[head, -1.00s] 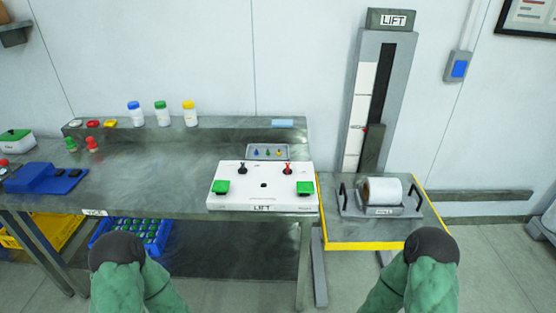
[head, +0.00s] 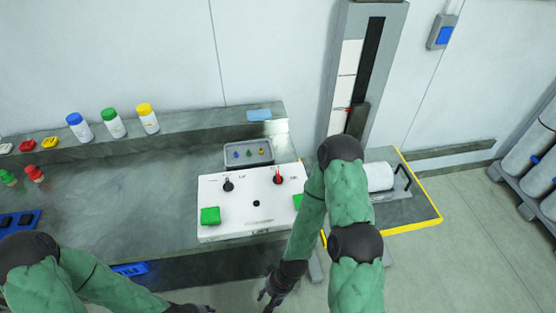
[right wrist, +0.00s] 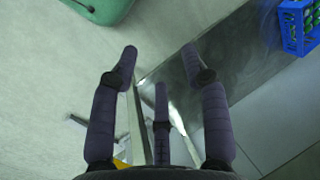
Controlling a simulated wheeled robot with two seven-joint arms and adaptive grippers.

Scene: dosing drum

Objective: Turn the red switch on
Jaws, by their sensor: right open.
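The red switch (head: 278,178) is a small red-tipped lever on the right of the white control box (head: 256,222), between a black lever (head: 228,185) and my right arm. My right gripper (head: 268,293) is low in front of the box, apart from it and below the switch. In the right wrist view the right gripper (right wrist: 160,65) has its fingers spread and nothing between them. My left gripper (head: 188,309) barely shows at the bottom edge of the head view, so its fingers cannot be made out.
A green button (head: 210,216) is on the box's left; another (head: 298,201) is partly hidden by my right arm. A grey tray (head: 249,152) with small coloured pegs lies behind the box. The lift platform (head: 412,208) bears a white drum (head: 380,177).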

